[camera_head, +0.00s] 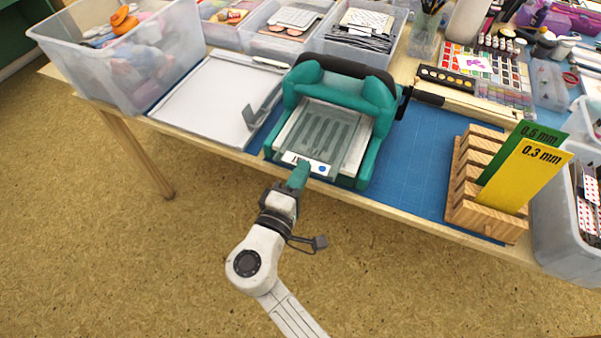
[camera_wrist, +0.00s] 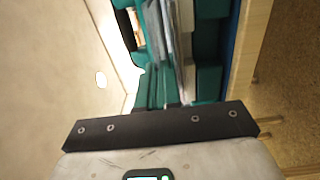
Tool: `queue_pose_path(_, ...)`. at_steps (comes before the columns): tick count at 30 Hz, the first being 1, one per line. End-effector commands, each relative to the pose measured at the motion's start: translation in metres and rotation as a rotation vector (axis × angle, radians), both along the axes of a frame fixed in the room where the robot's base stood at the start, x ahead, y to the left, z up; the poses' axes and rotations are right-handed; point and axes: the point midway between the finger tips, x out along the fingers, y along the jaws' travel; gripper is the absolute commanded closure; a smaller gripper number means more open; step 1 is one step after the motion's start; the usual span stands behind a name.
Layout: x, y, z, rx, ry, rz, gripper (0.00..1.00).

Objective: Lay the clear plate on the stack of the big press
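The big press (camera_head: 372,92) is teal with a dark roller top and stands on the blue mat at the table's front edge. A pale stack (camera_head: 291,127) lies on its bed. The clear plate (camera_head: 352,150) is see-through grey and overlaps the stack, with darker strips showing through. My gripper (camera_head: 299,174) is at the plate's front edge, and its teal fingers appear closed on that edge. In the wrist view the plate shows nearly edge-on (camera_wrist: 186,70) between the fingers (camera_wrist: 182,92). I cannot tell whether the plate touches the stack.
A white tray (camera_head: 205,105) lies left of the press. A wooden rack (camera_head: 468,205) holding green (camera_head: 515,145) and yellow (camera_head: 530,175) thickness plates stands at the right. The press's black handle (camera_head: 428,97) sticks out right. Blue mat (camera_head: 415,155) is clear between press and rack.

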Motion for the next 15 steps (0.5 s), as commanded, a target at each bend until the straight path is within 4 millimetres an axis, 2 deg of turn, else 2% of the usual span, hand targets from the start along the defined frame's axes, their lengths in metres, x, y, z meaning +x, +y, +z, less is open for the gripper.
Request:
queue_pose_path(7, 0.0016, -0.0005, -0.0099, 0.001, -0.001, 0.000, 1.00)
queue_pose_path(15, 0.0019, -0.0006, -0.0085, 0.001, -0.001, 0.000, 1.00)
